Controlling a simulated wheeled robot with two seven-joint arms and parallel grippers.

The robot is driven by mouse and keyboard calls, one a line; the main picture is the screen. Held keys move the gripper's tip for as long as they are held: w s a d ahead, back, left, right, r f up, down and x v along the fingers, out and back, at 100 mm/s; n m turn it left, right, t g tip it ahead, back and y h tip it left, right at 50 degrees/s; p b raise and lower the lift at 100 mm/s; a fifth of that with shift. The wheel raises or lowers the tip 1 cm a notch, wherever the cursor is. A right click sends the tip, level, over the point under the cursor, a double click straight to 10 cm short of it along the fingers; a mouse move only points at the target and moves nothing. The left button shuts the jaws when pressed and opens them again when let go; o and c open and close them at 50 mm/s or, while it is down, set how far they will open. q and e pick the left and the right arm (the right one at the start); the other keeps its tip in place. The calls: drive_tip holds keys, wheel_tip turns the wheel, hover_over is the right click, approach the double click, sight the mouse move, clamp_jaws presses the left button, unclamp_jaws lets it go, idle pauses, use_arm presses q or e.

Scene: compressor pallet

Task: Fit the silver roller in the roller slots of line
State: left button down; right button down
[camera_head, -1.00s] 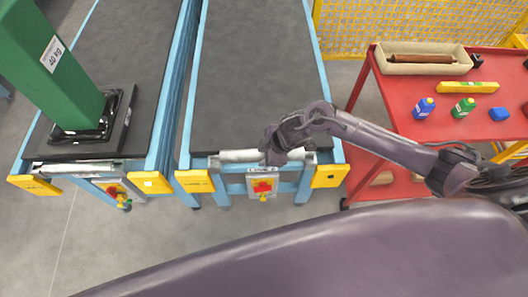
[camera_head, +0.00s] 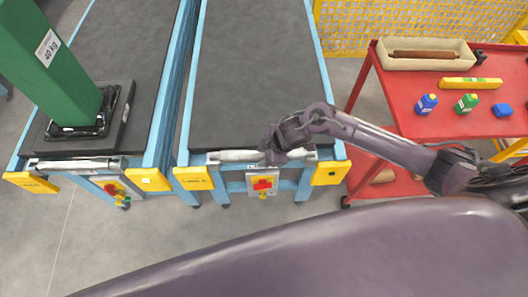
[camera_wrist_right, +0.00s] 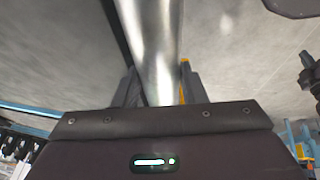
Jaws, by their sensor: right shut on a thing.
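The silver roller (camera_head: 236,156) lies crosswise at the near end of the right conveyor line (camera_head: 250,90), between its two yellow corner blocks. My right gripper (camera_head: 273,157) is over the roller, right of its middle, and hides part of it. In the right wrist view, the roller (camera_wrist_right: 150,40) runs between the two dark fingers of the gripper (camera_wrist_right: 161,85), which are shut on it. I cannot tell whether the roller's ends sit in the slots. My left gripper is not in view.
A red and yellow switch box (camera_head: 263,184) hangs just below the roller. The left conveyor (camera_head: 150,60) carries a green column on a black base (camera_head: 85,122). A red cart (camera_head: 400,95) with bottles and a tray stands right. Yellow fencing (camera_head: 400,25) is behind.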

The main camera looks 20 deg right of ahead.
drive_tip(key=shift+f+b, duration=0.7)
drive_tip(key=shift+f, duration=0.3)
drive_tip(key=c, duration=0.8)
unclamp_jaws()
drive_tip(key=shift+r, duration=0.1)
drive_tip(key=shift+d+r, duration=0.15)
drive_tip(key=shift+r, duration=0.15)
drive_tip(key=v, duration=0.7)
drive_tip(key=shift+s, duration=0.3)
